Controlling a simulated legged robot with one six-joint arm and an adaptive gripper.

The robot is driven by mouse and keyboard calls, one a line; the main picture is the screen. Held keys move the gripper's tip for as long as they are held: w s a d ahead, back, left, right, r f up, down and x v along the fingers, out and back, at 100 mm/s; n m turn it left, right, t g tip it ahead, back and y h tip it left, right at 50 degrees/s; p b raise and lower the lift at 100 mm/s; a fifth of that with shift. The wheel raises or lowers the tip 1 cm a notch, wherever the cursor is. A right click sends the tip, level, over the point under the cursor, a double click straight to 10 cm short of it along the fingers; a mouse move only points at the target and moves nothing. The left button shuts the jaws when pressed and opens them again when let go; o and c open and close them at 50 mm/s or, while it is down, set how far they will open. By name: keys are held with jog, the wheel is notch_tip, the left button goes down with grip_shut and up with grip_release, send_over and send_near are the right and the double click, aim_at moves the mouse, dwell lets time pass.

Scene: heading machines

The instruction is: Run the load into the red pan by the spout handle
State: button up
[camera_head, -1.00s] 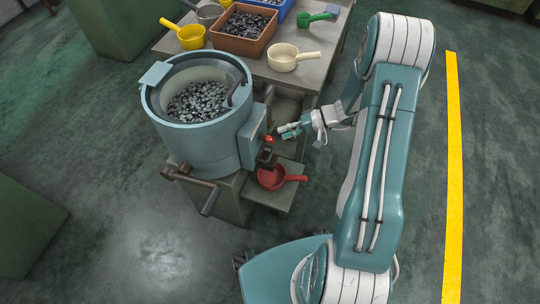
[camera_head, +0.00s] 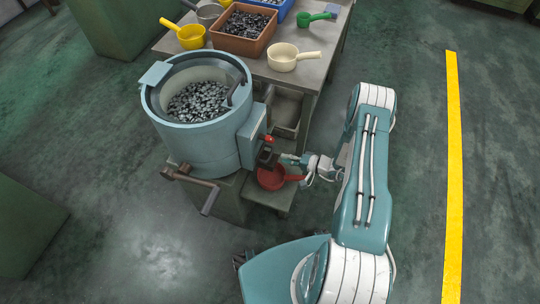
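The blue-grey drum (camera_head: 190,140) holds a load of small dark metal parts (camera_head: 198,101). A box on its right side carries a dark spout (camera_head: 265,158) and a small red-tipped handle (camera_head: 268,139). The red pan (camera_head: 270,180) sits on a low shelf below the spout, and its handle points right toward my gripper. No parts can be made out in the pan. My gripper (camera_head: 287,157) is just right of the spout, below the red tip and above the pan's handle. Its fingers are too small to tell whether they are open or touch anything.
A table (camera_head: 320,75) behind holds a yellow pan (camera_head: 190,37), a cream pan (camera_head: 290,57), a green scoop (camera_head: 312,19) and an orange bin (camera_head: 243,45) of parts. A crank (camera_head: 190,178) sticks out at the drum's front. The floor at right is clear.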

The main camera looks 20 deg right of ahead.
aim_at(270, 155)
jog(key=x, duration=0.6)
jog(key=shift+w+a+f, duration=0.15)
jog(key=shift+w+a, duration=0.05)
jog(key=shift+a, duration=0.15)
jog(key=shift+c, duration=0.3)
grip_shut()
